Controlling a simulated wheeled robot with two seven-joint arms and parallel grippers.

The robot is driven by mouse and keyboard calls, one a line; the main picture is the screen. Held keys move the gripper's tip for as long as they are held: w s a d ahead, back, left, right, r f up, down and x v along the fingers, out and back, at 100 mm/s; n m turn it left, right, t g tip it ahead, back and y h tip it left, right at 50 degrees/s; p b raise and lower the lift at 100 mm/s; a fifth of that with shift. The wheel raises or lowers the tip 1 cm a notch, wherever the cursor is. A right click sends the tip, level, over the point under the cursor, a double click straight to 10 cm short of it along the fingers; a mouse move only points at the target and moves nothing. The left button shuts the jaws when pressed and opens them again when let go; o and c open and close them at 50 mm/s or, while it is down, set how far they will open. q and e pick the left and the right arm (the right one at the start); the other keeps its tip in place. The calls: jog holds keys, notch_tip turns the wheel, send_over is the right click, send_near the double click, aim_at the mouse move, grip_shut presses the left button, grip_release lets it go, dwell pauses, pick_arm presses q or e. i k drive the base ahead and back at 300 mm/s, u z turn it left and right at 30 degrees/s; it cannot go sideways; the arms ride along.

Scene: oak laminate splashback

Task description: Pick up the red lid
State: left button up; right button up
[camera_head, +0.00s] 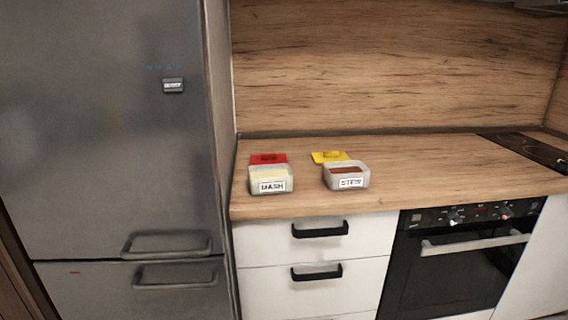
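The red lid (268,158) lies on the wooden counter at its left part, directly behind a small open container labelled MASH (271,180). The container partly hides the lid's front edge. A darker red raised part, like a handle, shows on the lid's top. The container holds something pale yellow. Neither of my grippers is in the picture.
A yellow lid (330,157) lies behind a second open container labelled STEW (346,176), to the right. The grey fridge (110,130) stands tall at the counter's left end. The cooktop (528,148) is at the far right. The counter (430,170) between is clear.

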aim_at(269, 158)
jog(key=z, duration=0.55)
jog(key=i, duration=0.65)
jog(key=u, duration=1.55)
